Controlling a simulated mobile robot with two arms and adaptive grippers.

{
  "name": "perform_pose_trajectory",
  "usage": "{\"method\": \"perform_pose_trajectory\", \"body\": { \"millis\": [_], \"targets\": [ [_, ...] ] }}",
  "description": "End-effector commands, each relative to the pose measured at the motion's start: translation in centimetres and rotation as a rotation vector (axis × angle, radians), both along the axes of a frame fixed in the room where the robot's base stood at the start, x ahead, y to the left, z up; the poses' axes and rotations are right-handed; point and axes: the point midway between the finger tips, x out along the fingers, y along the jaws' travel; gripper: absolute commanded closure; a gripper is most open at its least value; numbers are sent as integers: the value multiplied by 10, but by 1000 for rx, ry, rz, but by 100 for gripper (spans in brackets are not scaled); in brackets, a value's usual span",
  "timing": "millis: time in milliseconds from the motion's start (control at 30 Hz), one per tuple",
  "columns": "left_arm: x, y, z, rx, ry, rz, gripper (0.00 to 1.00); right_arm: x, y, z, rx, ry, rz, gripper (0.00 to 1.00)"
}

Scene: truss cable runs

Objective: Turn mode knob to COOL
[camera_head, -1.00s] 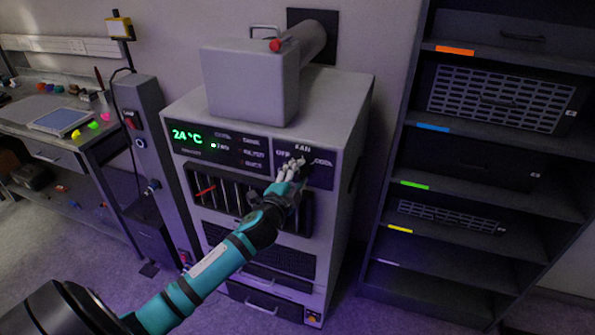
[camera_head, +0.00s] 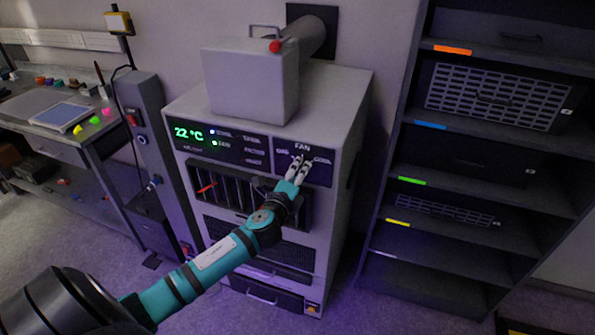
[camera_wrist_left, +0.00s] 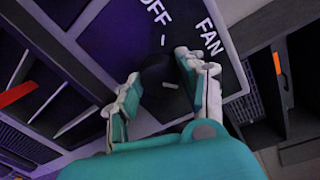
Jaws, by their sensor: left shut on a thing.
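The mode knob (camera_wrist_left: 155,80) is a dark round knob on the dark control panel (camera_head: 317,177) of the grey unit. My left gripper (camera_head: 301,164) is shut on it; in the left wrist view its two pale fingers stand on either side of the knob. A short white mark on the knob points right and slightly down in that view, away from OFF. The OFF label (camera_wrist_left: 157,12) and FAN label (camera_wrist_left: 211,37) are readable there. The COOL label (camera_head: 322,160) shows at the right of the panel in the head view. My right gripper is out of view.
A green display (camera_head: 188,133) reads 22 °C beside small indicator lights. Below are dark vertical slots with a red lever (camera_head: 207,187). A dark shelf rack (camera_head: 432,155) stands to the right, a workbench (camera_head: 62,145) to the left.

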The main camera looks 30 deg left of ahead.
Motion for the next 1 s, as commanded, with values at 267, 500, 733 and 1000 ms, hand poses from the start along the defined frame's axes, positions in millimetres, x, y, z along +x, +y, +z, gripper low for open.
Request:
{"method": "perform_pose_trajectory", "body": {
  "millis": [267, 500, 733, 1000],
  "targets": [
    [0, 0, -1, 41, 12, 0, 92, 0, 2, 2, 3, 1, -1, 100],
    [0, 0, -1, 45, 13, -1, 92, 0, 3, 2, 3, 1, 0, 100],
    [0, 0, -1, 44, 12, -1, 46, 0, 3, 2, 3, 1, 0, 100],
    [0, 0, 0, 43, 11, 0, 37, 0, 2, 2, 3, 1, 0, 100]
  ]
}}
